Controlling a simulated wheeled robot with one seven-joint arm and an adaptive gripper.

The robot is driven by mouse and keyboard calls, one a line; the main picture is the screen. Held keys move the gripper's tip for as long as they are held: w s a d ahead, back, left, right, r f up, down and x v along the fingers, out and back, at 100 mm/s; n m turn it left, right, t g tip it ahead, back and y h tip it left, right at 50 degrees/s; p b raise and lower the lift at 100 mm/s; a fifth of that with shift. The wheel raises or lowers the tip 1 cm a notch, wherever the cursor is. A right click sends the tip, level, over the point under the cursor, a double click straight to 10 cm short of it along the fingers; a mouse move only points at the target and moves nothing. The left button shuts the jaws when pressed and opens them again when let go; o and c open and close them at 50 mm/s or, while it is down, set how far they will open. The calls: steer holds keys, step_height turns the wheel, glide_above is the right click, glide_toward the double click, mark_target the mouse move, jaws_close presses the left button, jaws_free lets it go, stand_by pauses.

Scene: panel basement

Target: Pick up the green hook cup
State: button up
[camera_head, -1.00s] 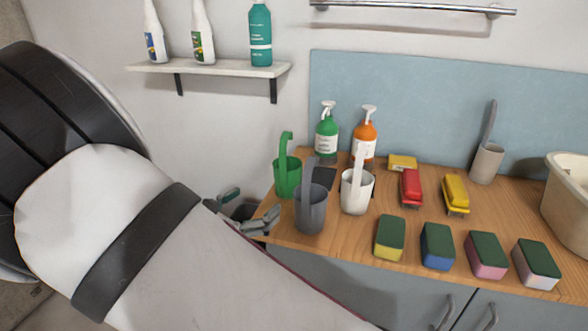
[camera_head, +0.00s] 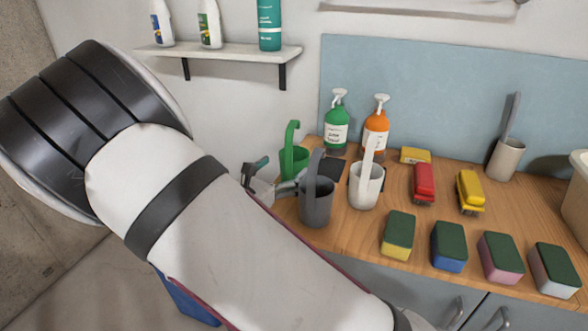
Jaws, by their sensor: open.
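The green hook cup (camera_head: 294,162) stands at the back left of the wooden counter, its curved hook handle rising upward. The grey hook cup (camera_head: 317,199) in front hides part of its lower body. My gripper (camera_head: 272,172) is open at the counter's left edge, just left of the green cup. One finger shows at the upper left, and the other reaches toward the gap between the green and grey cups. I cannot tell whether it touches either cup. My arm hides part of the gripper.
A white hook cup (camera_head: 366,185) stands right of the grey one. Green (camera_head: 336,124) and orange (camera_head: 375,130) pump bottles stand behind. Red (camera_head: 423,184) and yellow (camera_head: 470,191) brushes and several sponges (camera_head: 398,235) lie to the right. A wall shelf (camera_head: 220,53) holds bottles above.

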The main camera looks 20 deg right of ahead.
mark_target(301, 154)
steer(key=x, duration=0.5)
steer(key=c, duration=1.2)
steer(key=shift+c, duration=0.2)
